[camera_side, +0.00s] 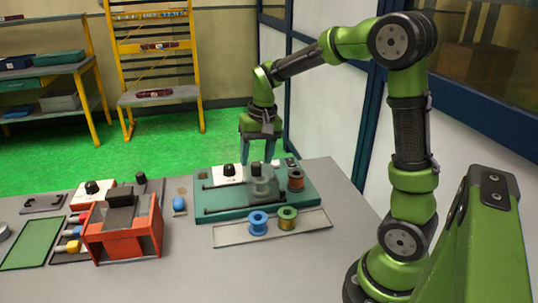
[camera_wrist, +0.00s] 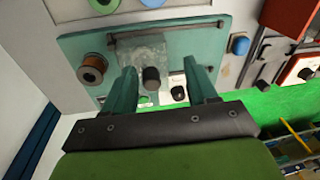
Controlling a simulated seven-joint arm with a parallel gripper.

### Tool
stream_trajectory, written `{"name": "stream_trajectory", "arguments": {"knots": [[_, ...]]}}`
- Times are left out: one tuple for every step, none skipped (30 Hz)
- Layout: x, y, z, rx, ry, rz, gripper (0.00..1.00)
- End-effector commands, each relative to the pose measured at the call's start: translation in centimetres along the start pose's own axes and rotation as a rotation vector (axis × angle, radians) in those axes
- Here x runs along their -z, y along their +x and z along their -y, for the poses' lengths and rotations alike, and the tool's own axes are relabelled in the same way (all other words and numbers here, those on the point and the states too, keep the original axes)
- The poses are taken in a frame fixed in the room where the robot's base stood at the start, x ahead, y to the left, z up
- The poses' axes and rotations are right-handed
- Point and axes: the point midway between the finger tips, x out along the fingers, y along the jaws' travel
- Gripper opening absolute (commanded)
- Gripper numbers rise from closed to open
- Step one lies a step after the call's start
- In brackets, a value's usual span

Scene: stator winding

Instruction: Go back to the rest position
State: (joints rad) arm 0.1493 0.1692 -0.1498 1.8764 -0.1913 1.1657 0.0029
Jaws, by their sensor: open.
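My gripper (camera_side: 258,150) is open and empty, with its fingers pointing down above the back edge of the green winding fixture (camera_side: 225,213). The fingers also show in the wrist view (camera_wrist: 163,90), spread apart on either side of a black knob. On the fixture stand a clear block (camera_side: 264,187) with a dark knob, a white control box (camera_side: 227,174) with a black knob, and a copper-coloured spool (camera_side: 296,180). The copper-coloured spool also shows at the left in the wrist view (camera_wrist: 92,68). My gripper appears apart from these things.
A tray (camera_side: 318,219) in front of the fixture holds a blue spool (camera_side: 258,222) and an olive spool (camera_side: 287,217). A red machine (camera_side: 122,228), a blue knob (camera_side: 179,204) and a green mat (camera_side: 32,243) are to the left. A glazed wall stands behind the table at right.

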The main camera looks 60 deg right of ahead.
Motion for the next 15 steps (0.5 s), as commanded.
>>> {"name": "stream_trajectory", "arguments": {"knots": [[-1.9,-1.2,0.6,0.039,-0.031,-0.029,0.57],[-3.0,-1.8,0.8,0.06,-0.049,-0.046,0.57],[-4.4,-2.5,1.2,0.087,-0.071,-0.069,0.57],[-5.5,-3.0,1.4,0.107,-0.089,-0.085,0.57],[-6.5,-3.5,1.6,0.127,-0.108,-0.104,0.57],[-8.0,-4.1,1.8,0.154,-0.131,-0.129,0.57],[-9.1,-4.5,1.8,0.172,-0.148,-0.147,0.57],[-10.1,-4.9,1.9,0.191,-0.166,-0.167,0.57],[-11.5,-5.3,2.0,0.215,-0.189,-0.192,0.57],[-12.4,-5.6,2.0,0.232,-0.204,-0.21,0.57],[-13.4,-5.9,1.9,0.248,-0.219,-0.228,0.57],[-14.5,-6.2,1.9,0.268,-0.24,-0.252,0.57],[-15.2,-6.3,1.9,0.281,-0.252,-0.267,0.57],[-15.9,-6.5,1.8,0.294,-0.263,-0.283,0.57],[-16.7,-6.7,1.7,0.309,-0.277,-0.302,0.57]]}}
